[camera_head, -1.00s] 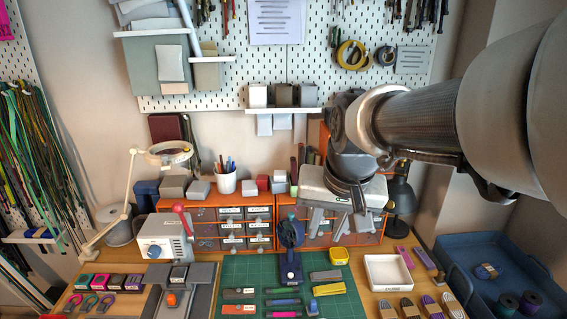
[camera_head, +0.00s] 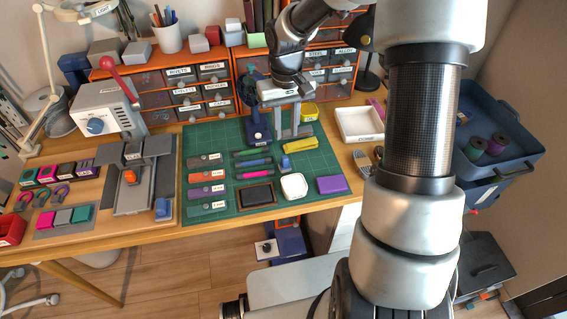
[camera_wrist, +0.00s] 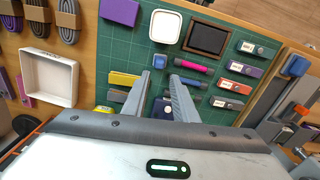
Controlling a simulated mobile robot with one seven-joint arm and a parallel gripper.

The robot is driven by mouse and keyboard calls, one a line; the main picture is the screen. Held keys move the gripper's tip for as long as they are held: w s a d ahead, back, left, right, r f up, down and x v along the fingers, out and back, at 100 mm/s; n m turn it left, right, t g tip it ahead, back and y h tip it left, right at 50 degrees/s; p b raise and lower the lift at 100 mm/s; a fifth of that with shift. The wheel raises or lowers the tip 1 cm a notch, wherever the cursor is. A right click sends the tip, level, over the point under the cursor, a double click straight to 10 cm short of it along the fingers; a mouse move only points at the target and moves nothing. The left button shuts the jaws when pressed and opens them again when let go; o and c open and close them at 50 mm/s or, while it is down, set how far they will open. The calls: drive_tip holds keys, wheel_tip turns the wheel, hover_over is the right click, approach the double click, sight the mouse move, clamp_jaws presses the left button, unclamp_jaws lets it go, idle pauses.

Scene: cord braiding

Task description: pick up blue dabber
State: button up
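A small blue block-like piece (camera_wrist: 159,61), which looks like the blue dabber, lies on the green cutting mat (camera_wrist: 118,65). In the wrist view it is just beyond my fingertips, beside the white dish (camera_wrist: 166,26) and the pink marker (camera_wrist: 191,67). My gripper (camera_wrist: 161,80) is open and empty, its two fingers apart and pointing toward the mat. In the head view my gripper (camera_head: 290,136) hangs over the back part of the mat, right of a dark blue stand (camera_head: 258,130). That stand shows partly between the fingers in the wrist view (camera_wrist: 162,108).
Markers and labelled grey-ended pieces (camera_head: 206,175) lie on the mat's left half. A dark framed pad (camera_head: 257,195), a purple block (camera_head: 332,185) and a yellow piece (camera_head: 300,145) are nearby. Orange drawers (camera_head: 185,95) stand behind. A white tray (camera_head: 360,122) is on the right.

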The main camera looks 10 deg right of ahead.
drive_tip(key=b, duration=0.1)
hover_over(285, 157)
drive_tip(key=f, duration=0.7)
drive_tip(key=shift+s+f, duration=0.15)
drive_tip(key=shift+s, duration=0.2)
drive_tip(key=shift+w+f+b, duration=0.15)
drive_tip(key=shift+f+b, duration=0.15)
drive_tip(key=shift+f, duration=1.05)
drive_tip(key=shift+w+f+b, duration=0.15)
drive_tip(key=shift+f+b, duration=0.15)
drive_tip(key=shift+f, duration=1.05)
clamp_jaws()
